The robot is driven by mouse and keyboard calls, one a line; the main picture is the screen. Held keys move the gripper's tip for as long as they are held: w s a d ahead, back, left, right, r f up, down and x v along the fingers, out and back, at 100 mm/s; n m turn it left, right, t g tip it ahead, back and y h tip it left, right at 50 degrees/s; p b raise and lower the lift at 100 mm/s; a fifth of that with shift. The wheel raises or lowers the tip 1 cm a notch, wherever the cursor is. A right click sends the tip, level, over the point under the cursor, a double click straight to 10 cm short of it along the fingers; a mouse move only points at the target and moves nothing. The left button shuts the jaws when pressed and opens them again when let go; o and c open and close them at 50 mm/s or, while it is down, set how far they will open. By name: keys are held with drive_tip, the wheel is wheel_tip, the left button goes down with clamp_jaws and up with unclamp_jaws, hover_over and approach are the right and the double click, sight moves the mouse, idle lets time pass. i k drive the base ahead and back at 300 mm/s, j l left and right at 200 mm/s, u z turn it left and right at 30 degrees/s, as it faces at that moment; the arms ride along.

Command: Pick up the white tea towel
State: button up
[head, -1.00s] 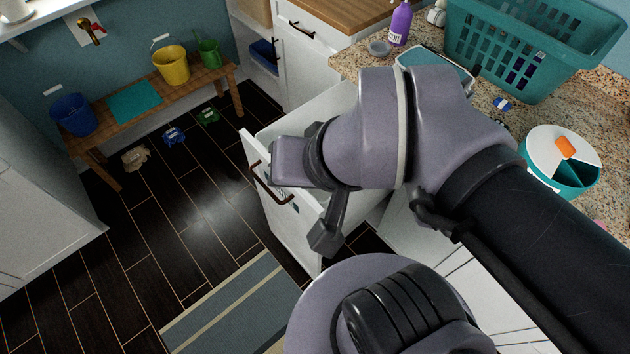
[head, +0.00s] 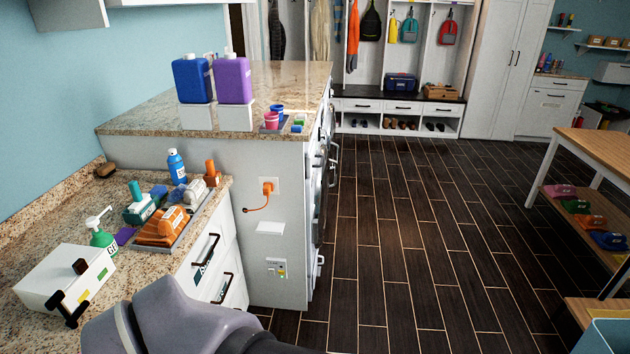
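I cannot make out a white tea towel in the head view. My gripper's fingertips are not in view. Only a grey and black part of my arm (head: 180,318) shows at the bottom left, in front of the granite counter and its drawers. It hides part of the counter's near edge. Whether my gripper holds anything cannot be seen.
The left granite counter (head: 55,225) carries a white box (head: 55,278), a green pump bottle (head: 102,238) and a tray of coloured items. A taller counter (head: 285,85) bears blue and purple jugs. Dark floor (head: 400,230) is open mid-right; a wooden table (head: 600,150) stands right.

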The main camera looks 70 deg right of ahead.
sight(190, 196)
drive_tip(key=z, duration=1.3)
drive_tip(key=i+l+u, duration=0.35)
drive_tip(key=i, duration=0.25)
drive_tip(key=i+l+u, duration=0.75)
drive_tip(key=i+l, duration=0.25)
drive_tip(key=l, duration=0.25)
